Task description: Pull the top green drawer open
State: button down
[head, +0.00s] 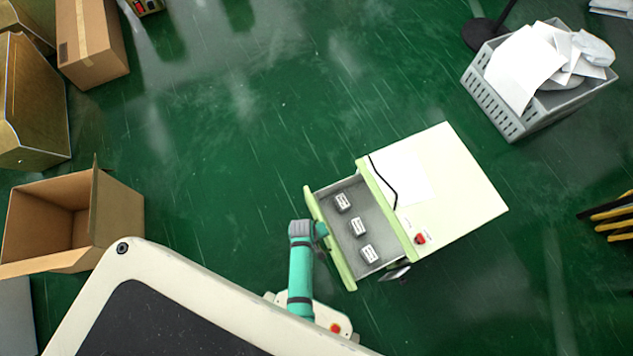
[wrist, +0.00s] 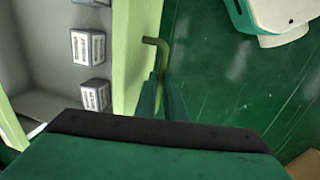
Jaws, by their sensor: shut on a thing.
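The pale green cabinet (head: 465,185) stands on the floor, seen from above. Its top green drawer (head: 340,262) is pulled out to the left, with its grey inside showing. Three small labelled boxes (head: 358,227) lie in the drawer, and boxes also show in the wrist view (wrist: 88,47). My gripper (head: 321,230) is at the outer side of the drawer front. In the wrist view its fingers (wrist: 162,92) are shut on the drawer's olive bar handle (wrist: 159,46). The part of the handle between the fingers is hidden.
A grey crate with papers (head: 510,112) stands at the upper right. An open cardboard box (head: 120,215) and other cartons (head: 92,42) are on the left. A red button (head: 420,239) is on the cabinet top. The green floor left of the drawer is mostly clear.

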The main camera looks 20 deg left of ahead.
jog(key=c, duration=1.8)
grip_release()
jog(key=shift+c, duration=0.2)
notch_tip(320, 180, up, 11)
jog(key=s+a, duration=0.1)
jog(key=shift+s+a+f, duration=0.15)
jog(key=shift+s+f, duration=0.05)
jog(key=s+d+r+m+t, duration=0.3)
jog(key=d+r+t, duration=0.1)
jog(key=r, duration=0.8)
jog(key=s+d+r+m+t+y, duration=0.1)
jog(key=s+d+r+m+t, duration=0.2)
jog(key=r, duration=0.9)
jog(key=s+d+r+m+t, duration=0.3)
jog(key=d+r+m+t, duration=0.1)
jog(key=r, duration=0.8)
jog(key=d+t, duration=0.1)
jog(key=t, duration=0.1)
jog(key=shift+r+t, duration=0.15)
jog(key=shift+t, duration=0.25)
